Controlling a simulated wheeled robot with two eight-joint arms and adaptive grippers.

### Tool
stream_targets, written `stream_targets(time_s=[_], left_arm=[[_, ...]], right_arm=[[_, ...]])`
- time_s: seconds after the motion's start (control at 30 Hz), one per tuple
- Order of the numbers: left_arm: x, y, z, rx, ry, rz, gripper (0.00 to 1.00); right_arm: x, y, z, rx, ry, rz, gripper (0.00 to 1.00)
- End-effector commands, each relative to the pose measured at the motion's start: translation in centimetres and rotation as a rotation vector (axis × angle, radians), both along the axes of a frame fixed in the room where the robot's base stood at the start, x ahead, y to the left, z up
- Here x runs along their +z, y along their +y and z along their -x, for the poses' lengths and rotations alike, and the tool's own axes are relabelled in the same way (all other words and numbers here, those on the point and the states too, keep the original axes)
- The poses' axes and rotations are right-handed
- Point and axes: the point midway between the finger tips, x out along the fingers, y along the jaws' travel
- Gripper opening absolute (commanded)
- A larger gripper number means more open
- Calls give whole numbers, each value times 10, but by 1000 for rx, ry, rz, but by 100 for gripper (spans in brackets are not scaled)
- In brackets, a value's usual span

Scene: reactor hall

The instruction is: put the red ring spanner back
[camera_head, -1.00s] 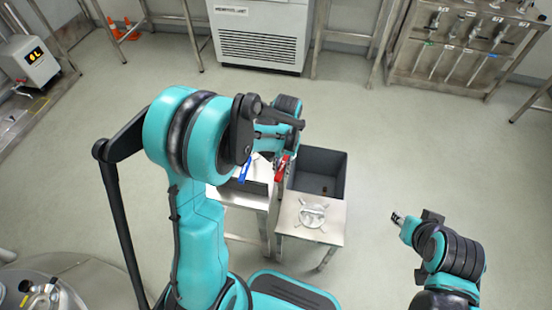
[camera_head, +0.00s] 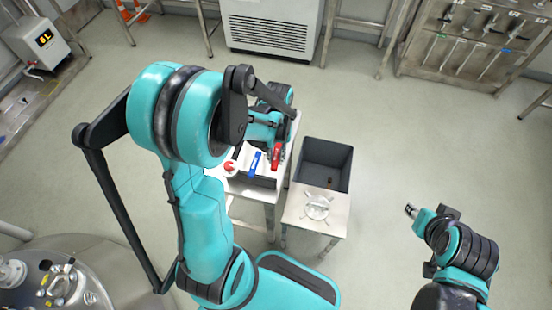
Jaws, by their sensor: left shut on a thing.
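The red ring spanner (camera_head: 277,157) shows as a short red piece at the right side of the small metal table. My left gripper (camera_head: 277,144) is shut on it, seen from above and behind. My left arm covers much of the gripper, and the spanner's far end is hard to make out. I cannot tell whether the spanner touches the table. My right gripper (camera_head: 411,210) is at the right, away from the table, too small to tell its opening.
A blue-handled tool (camera_head: 254,162) and a red-and-white round item (camera_head: 229,168) are on the metal table (camera_head: 256,190). Right of it are a grey open bin (camera_head: 327,150) and a steel plate with a handwheel (camera_head: 317,207). A tool rack (camera_head: 420,55) stands at the back right. The floor between is clear.

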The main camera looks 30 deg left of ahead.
Motion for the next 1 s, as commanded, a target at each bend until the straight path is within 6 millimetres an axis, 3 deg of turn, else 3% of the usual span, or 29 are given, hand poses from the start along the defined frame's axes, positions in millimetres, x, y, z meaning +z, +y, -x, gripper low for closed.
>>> stream_targets(time_s=[0.27, 0.8, 1.0], left_arm=[[-14, 0, 0, -1, 0, 0, 0], [-74, 0, 0, -1, 0, 0, 0], [-83, 0, 0, -1, 0, 0, 0]], right_arm=[[-10, 0, 0, 0, 0, 0, 36], [-58, 0, 0, 0, 0, 0, 36], [-66, 0, 0, 0, 0, 0, 36]])
